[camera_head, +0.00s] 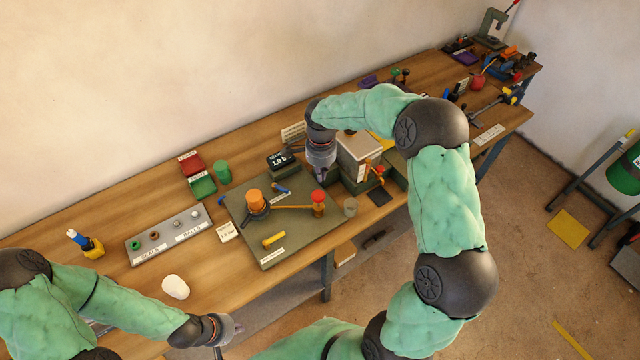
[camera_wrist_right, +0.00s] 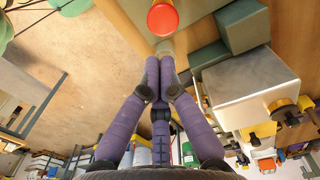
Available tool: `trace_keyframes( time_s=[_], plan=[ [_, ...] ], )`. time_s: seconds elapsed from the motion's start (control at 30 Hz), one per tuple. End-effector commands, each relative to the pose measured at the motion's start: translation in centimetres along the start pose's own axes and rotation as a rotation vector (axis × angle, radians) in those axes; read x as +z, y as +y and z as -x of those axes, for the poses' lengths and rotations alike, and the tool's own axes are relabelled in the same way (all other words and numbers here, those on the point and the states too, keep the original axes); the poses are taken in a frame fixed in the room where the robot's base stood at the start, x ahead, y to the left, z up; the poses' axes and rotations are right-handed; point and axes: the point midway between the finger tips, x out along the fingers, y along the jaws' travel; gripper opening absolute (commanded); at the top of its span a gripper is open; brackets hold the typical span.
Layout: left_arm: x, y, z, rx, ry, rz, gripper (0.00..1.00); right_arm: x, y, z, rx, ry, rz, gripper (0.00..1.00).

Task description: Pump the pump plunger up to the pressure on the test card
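A display (camera_head: 280,160) reads about 1.0 b. A small white card with print (camera_head: 228,231) lies left of the green board; I cannot read its value. A red-topped orange fitting (camera_head: 318,197) stands on the board; its red top also shows in the right wrist view (camera_wrist_right: 163,18). Which part is the pump plunger I cannot tell. My right gripper (camera_head: 323,178) points down just behind the red top; in the right wrist view its fingers (camera_wrist_right: 160,68) are together with nothing visible between them. My left gripper (camera_head: 232,330) is low, off the table's front edge; its fingers are unclear.
The green board (camera_head: 300,248) carries an orange knob (camera_head: 255,198) and a yellow handle (camera_head: 274,239). A pale-topped box (camera_head: 359,146) stands right of my right gripper. A grey seals-and-balls tray (camera_head: 150,254) and a white rounded object (camera_head: 175,287) are at left.

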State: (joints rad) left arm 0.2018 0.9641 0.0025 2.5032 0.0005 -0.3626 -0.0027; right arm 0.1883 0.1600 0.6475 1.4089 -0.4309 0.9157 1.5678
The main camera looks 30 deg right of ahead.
Motion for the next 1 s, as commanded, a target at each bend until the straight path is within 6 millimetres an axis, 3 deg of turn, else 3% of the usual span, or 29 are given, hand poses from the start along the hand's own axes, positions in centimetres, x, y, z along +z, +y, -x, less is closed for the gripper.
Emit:
trace_keyframes(
  time_s=[0.2, 1.0],
  plan=[
    [0.0, 0.0, 0.0, 0.000, 0.000, 0.001, 0.00, 0.1, 0.0, 1.7, 0.000, 0.000, 0.001, 0.00],
    [0.0, 0.0, 0.0, 0.000, 0.000, 0.001, 0.00, 0.0, 0.0, 1.8, 0.000, 0.000, 0.000, 0.00]
  ],
)
